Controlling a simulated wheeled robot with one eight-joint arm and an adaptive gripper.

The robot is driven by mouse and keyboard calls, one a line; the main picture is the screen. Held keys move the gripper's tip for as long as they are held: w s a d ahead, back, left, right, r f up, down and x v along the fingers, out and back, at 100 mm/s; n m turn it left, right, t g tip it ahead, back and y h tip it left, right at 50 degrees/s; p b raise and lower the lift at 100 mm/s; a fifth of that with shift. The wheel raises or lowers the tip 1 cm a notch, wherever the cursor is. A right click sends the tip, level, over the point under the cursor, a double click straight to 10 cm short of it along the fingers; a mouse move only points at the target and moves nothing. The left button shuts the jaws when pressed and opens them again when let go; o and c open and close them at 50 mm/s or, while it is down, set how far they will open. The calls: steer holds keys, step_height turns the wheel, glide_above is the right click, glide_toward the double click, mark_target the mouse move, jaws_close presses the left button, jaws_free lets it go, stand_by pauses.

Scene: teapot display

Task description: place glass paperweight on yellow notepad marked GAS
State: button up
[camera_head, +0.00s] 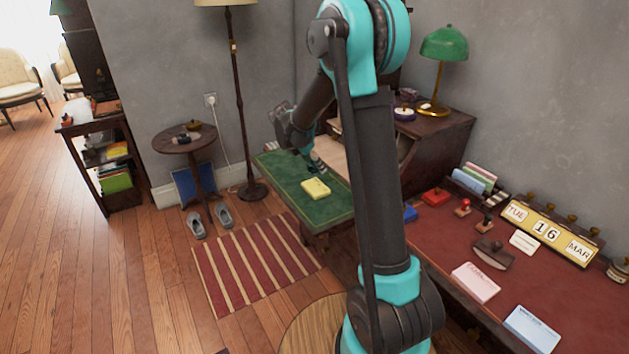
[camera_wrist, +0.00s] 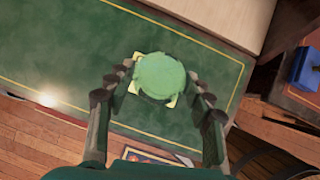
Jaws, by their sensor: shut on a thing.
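A round, glossy, translucent green glass paperweight (camera_wrist: 160,75) sits between the two fingers of my gripper (camera_wrist: 161,85) in the wrist view. The gripper is shut on it. Corners of the yellow notepad (camera_wrist: 134,87) show from behind the paperweight there. In the head view the yellow notepad (camera_head: 315,188) lies on the green desk top (camera_head: 280,174), just below my gripper (camera_head: 316,165) in the picture. The paperweight is too small to make out clearly in that view. I cannot read the notepad's marking, nor tell whether the paperweight touches it.
The green top is otherwise mostly clear. A pale wooden surface (camera_wrist: 225,18) borders it in the wrist view. A red-topped desk (camera_head: 440,232) at right holds stamps, a pink notepad (camera_head: 475,282), a blue notepad (camera_head: 531,328) and a calendar (camera_head: 548,232). A striped rug (camera_head: 258,262) lies on the floor.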

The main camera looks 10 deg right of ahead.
mark_target(318, 185)
steer(key=shift+f, duration=3.5)
steer(key=o, duration=1.4)
steer(key=shift+f, duration=0.1)
steer(key=v, duration=1.2)
steer(key=s+d+f+m+y, duration=0.1)
steer(key=s+d+f+m, duration=0.1)
steer(key=s+m, duration=0.6)
steer(key=s+d+f+m+y, duration=0.2)
steer(key=s+d+m, duration=0.2)
steer(key=s+m, duration=0.4)
steer(key=s+d+f+m+y, duration=0.2)
steer(key=s+m, duration=0.6)
steer(key=s, duration=0.6)
steer(key=shift+s+d+f+m+t, duration=0.3)
steer(key=shift+d+m+t, duration=0.1)
steer(key=shift+d, duration=0.25)
